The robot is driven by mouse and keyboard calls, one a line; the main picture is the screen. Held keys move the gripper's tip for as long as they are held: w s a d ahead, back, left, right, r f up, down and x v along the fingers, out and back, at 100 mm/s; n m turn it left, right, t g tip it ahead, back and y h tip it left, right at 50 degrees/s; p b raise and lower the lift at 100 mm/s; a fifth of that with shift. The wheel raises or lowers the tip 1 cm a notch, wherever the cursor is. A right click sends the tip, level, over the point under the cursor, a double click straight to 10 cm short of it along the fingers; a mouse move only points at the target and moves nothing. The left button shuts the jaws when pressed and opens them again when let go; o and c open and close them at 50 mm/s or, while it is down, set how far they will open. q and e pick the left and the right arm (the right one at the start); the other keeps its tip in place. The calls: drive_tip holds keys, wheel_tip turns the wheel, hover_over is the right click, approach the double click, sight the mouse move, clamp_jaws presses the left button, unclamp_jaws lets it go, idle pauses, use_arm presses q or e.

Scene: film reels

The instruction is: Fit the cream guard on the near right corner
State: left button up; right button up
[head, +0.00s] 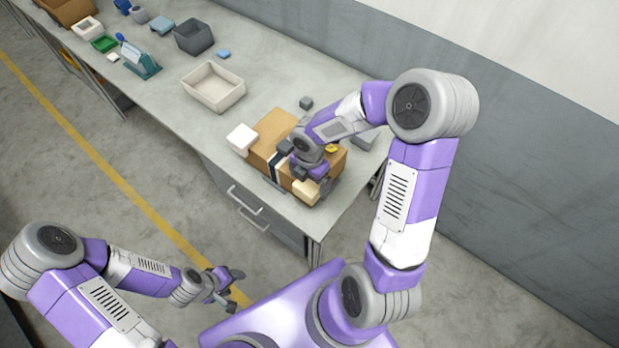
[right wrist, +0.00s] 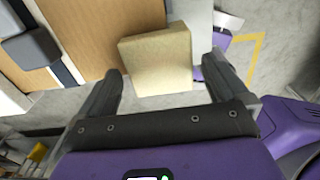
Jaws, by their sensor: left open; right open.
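The cream guard (head: 306,192) is at the near right corner of the brown cardboard box (head: 264,149) in the head view. In the right wrist view the cream guard (right wrist: 157,62) shows as a pale block against the edge of the box (right wrist: 95,35); I cannot tell whether it is fully seated. My right gripper (head: 312,178) is open just above that corner, its two fingers either side of the guard's near end and apart from it. My left gripper (head: 234,291) is open and empty, low over the floor, away from the bench.
A white block (head: 241,139) is at the box's left corner. A small dark grey block (head: 306,102) lies behind the box. A dark and white band (head: 275,165) crosses the box. An empty beige bin (head: 213,88) stands to the left, with clear bench between.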

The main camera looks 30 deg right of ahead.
sight(310, 183)
use_arm(q)
wheel_tip(310, 183, up, 3)
drive_tip(key=shift+f+p, duration=0.2)
drive_tip(key=shift+p, duration=0.85)
use_arm(e)
wheel_tip(310, 183, up, 12)
drive_tip(key=shift+r, duration=0.25)
